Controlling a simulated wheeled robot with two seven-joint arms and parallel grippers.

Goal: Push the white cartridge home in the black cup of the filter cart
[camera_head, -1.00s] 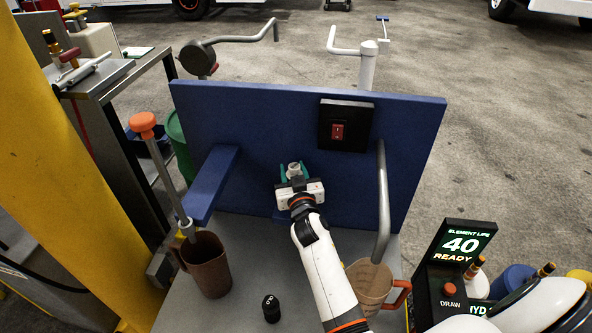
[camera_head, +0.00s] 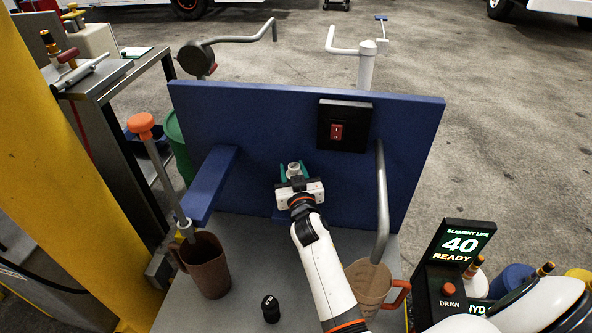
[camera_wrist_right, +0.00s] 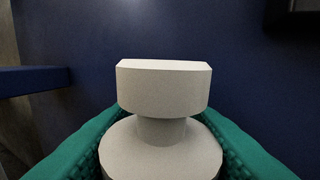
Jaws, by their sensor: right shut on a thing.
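The white cartridge (camera_head: 294,168) shows as a small pale knob at the blue panel, between the teal fingertips of my right gripper (camera_head: 293,174). In the right wrist view the cartridge (camera_wrist_right: 163,90) has a flat-sided head, a narrow neck and a wide round base. The green fingers of the right gripper (camera_wrist_right: 160,155) are shut on it, one on each side of the base. The black cup is not visible, so I cannot tell how deep the cartridge sits. My left gripper is out of view.
The blue panel (camera_head: 250,120) bears a black box with a red switch (camera_head: 337,132) and a blue side arm (camera_head: 211,185). On the grey deck (camera_head: 245,255) stand a brown jug (camera_head: 207,270), a small black cylinder (camera_head: 271,309) and a beige cup (camera_head: 368,285). A display (camera_head: 462,243) reads 40 READY.

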